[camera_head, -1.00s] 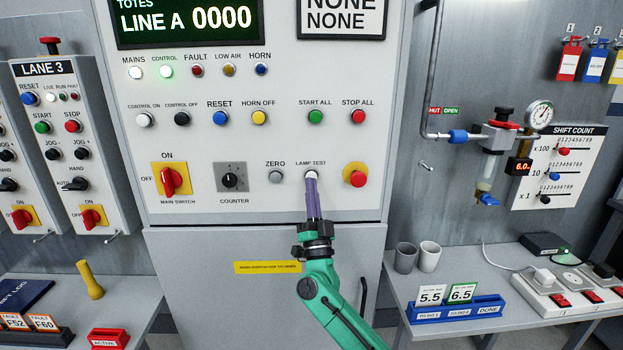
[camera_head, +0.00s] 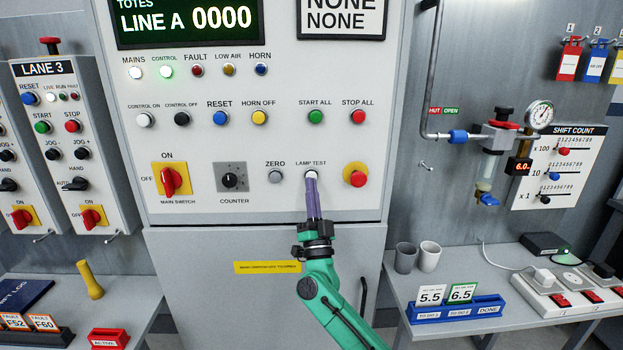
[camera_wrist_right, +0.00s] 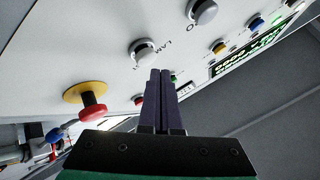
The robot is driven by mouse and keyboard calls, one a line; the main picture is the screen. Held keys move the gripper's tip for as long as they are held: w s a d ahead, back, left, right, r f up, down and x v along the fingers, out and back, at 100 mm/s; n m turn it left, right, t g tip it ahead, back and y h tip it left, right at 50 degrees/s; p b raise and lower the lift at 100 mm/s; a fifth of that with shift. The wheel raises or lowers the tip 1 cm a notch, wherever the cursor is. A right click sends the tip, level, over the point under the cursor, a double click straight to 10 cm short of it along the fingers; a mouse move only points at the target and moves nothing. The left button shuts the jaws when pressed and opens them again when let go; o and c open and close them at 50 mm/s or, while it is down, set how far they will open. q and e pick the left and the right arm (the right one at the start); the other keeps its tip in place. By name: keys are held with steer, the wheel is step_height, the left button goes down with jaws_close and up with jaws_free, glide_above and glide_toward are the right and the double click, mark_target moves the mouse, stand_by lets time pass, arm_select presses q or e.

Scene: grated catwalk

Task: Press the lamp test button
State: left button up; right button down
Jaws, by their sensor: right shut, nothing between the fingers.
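The white lamp test button (camera_head: 311,174) is on the grey cabinet front, under its LAMP TEST label, right of the grey ZERO button (camera_head: 275,176). My right gripper (camera_head: 312,182) is shut and empty, its purple fingers pointing up at the button and overlapping its lower edge in the head view. In the right wrist view the fingertips (camera_wrist_right: 160,73) lie just below and right of the lamp test button (camera_wrist_right: 142,51), with a small gap in the picture. I cannot tell whether they touch it. My left gripper is out of view.
A red mushroom button on a yellow base (camera_head: 355,175) is close on the right. The counter knob (camera_head: 231,178) and main switch (camera_head: 169,181) are to the left. The MAINS (camera_head: 136,72) and CONTROL (camera_head: 166,71) lamps look lit. A bench (camera_head: 405,290) stands at right.

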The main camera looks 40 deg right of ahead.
steer(key=shift+w+d, duration=0.1)
steer(key=shift+w+d, duration=0.15)
steer(key=shift+w, duration=0.1)
steer(key=shift+w+d+b, duration=0.4)
steer(key=shift+w+d, duration=0.1)
steer(key=shift+w, duration=0.1)
stand_by(1.0)
steer(key=shift+r, duration=0.1)
steer(key=shift+s+a+p, duration=0.75)
steer(key=shift+s+p, duration=0.05)
steer(key=shift+s, duration=0.15)
